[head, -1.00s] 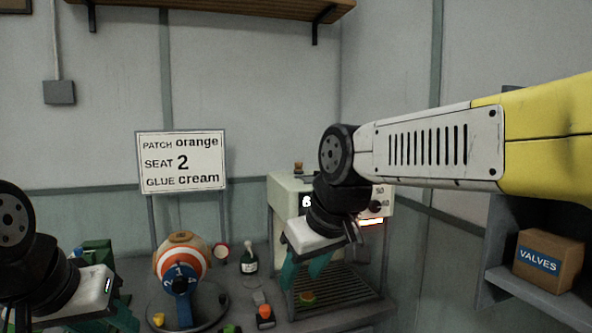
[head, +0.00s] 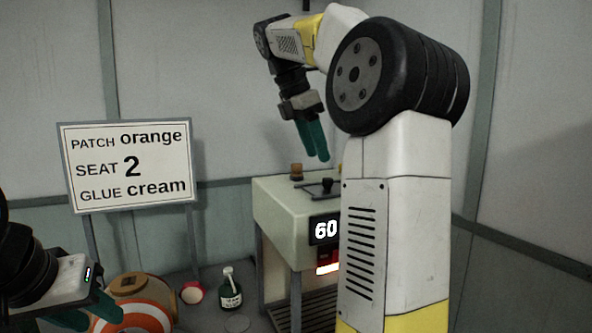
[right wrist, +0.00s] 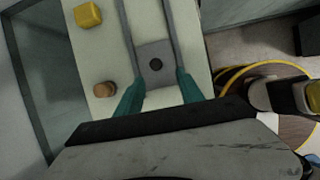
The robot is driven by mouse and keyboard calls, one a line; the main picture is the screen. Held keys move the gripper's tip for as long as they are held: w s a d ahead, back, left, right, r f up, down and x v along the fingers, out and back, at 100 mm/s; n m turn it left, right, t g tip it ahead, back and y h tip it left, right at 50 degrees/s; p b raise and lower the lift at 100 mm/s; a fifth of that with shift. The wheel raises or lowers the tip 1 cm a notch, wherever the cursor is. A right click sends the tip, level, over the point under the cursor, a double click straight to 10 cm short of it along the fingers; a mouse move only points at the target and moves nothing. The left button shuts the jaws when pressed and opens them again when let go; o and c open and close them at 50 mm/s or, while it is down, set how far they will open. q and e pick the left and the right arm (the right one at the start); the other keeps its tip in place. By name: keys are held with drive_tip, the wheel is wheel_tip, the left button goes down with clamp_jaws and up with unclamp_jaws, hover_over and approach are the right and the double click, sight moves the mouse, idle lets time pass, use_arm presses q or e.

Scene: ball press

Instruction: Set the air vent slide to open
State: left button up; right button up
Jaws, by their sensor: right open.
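The air vent slide is a grey plate with a dark round knob (right wrist: 156,64), set between two rails on top of the cream press (head: 283,212). Its dark knob also shows in the head view (head: 327,184). My right gripper (head: 318,158) is open and empty above the press top, pointing down. In the right wrist view its teal fingertips (right wrist: 160,77) are apart, one on each side of the slide's line, with the knob just beyond them. My left gripper (head: 88,314) is at the lower left, its fingers apart, near the ball (head: 140,312).
A wooden knob (right wrist: 104,89) and a yellow block (right wrist: 88,14) stand on the press top beside the rails. The press display (head: 326,230) reads 60. A dark green bottle (head: 231,291) stands left of the press. A sign (head: 130,165) stands behind the ball.

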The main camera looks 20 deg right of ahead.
sight(327, 178)
drive_tip(key=x, duration=0.7)
drive_tip(key=shift+w+d+f, duration=0.2)
drive_tip(key=shift+w+d, duration=0.1)
drive_tip(key=shift+w, duration=0.15)
drive_tip(key=shift+c, duration=0.3)
clamp_jaws()
idle(0.8)
